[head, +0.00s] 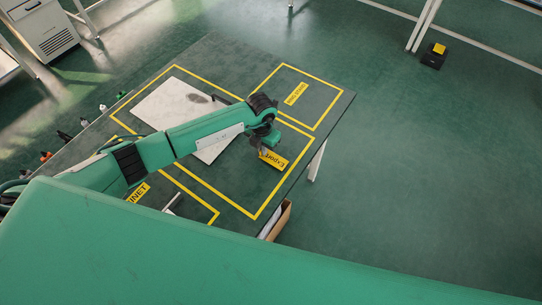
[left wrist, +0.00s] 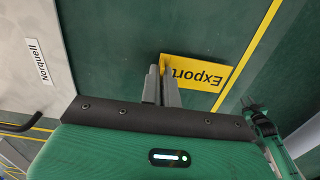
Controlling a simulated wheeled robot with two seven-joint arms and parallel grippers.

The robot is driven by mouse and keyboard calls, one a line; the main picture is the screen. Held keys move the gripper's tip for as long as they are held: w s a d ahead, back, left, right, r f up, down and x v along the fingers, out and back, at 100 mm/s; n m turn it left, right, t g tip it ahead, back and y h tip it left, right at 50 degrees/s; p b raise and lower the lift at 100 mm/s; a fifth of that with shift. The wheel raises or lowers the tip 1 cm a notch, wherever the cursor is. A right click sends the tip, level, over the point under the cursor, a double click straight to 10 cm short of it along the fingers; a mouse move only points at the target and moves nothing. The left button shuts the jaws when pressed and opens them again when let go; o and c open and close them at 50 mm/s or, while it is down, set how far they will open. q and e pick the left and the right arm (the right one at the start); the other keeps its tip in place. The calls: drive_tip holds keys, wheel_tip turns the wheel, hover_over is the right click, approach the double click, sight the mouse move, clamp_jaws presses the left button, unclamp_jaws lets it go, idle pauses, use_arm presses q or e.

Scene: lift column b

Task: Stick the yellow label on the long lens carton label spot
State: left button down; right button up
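My left gripper (head: 262,150) is over the right part of the dark table. In the left wrist view its two fingers (left wrist: 161,85) are nearly together, with one edge of the yellow label (left wrist: 203,74) at their tips. The label reads "Export" and also shows in the head view (head: 274,158), tilted, beside the fingers. A pale, box-like or flat thing (head: 160,103) lies left of the gripper, partly behind my arm. In the wrist view it bears a white "Norquell" tag (left wrist: 38,62). I cannot tell whether it is the long lens carton. No label spot is clear. My right gripper is not in view.
Yellow lines and printed words (head: 296,93) mark zones on the table (head: 228,58). A brown open box (head: 282,217) is below the table's near right edge. Several small bottles stand along the left edge. The floor to the right is mostly clear.

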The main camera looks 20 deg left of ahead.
use_arm(q)
drive_tip(key=shift+r+p, duration=0.8)
drive_tip(key=shift+r, duration=0.65)
drive_tip(key=shift+r+p, duration=1.3)
drive_tip(key=shift+r, duration=0.8)
